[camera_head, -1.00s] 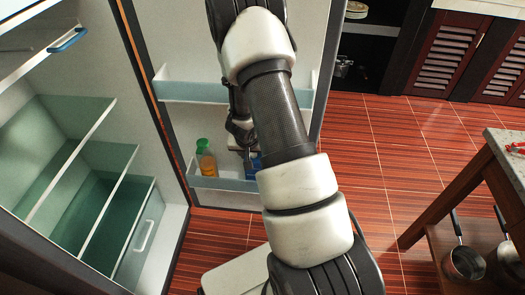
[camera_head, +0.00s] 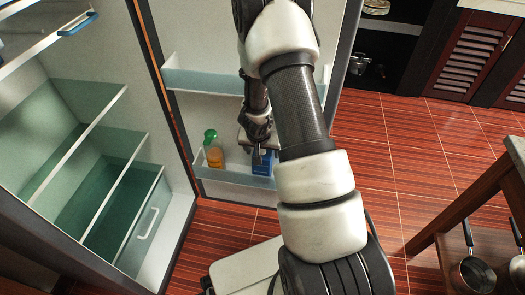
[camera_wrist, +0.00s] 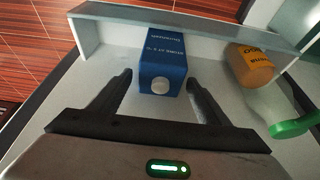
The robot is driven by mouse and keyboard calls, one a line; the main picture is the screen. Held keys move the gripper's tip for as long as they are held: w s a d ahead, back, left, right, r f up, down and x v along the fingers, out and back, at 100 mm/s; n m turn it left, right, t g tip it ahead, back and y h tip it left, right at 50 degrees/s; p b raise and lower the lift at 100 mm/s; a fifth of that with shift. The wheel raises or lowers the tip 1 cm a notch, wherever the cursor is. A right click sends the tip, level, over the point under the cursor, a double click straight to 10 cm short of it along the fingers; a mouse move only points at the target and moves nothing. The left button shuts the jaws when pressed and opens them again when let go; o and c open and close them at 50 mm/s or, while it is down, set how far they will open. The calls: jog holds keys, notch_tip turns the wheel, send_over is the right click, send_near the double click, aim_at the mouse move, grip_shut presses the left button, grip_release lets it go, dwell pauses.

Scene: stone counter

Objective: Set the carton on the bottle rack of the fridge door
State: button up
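The blue carton (camera_wrist: 163,62) with white lettering and a white cap stands in the lower bottle rack (camera_wrist: 215,37) of the fridge door. My gripper (camera_wrist: 160,82) is open, with one finger on each side of the carton's near end and visible gaps between fingers and carton. In the head view, the carton (camera_head: 262,163) sits in the lower rack (camera_head: 235,178), partly hidden by my gripper (camera_head: 259,152) and arm.
An orange bottle with a green cap (camera_head: 213,150) stands in the same rack, left of the carton; it also shows in the wrist view (camera_wrist: 270,95). An upper door rack (camera_head: 205,82) is above. The fridge shelves (camera_head: 85,135) are at left. A wooden table (camera_head: 480,195) stands at right.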

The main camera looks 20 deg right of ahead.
jog(key=shift+s+r+p, duration=0.1)
jog(key=shift+r+p, duration=0.25)
jog(key=shift+r, duration=0.25)
jog(key=p+v, duration=0.4)
jog(key=v, duration=0.7)
jog(key=shift+p, duration=0.4)
jog(key=shift+a, duration=0.1)
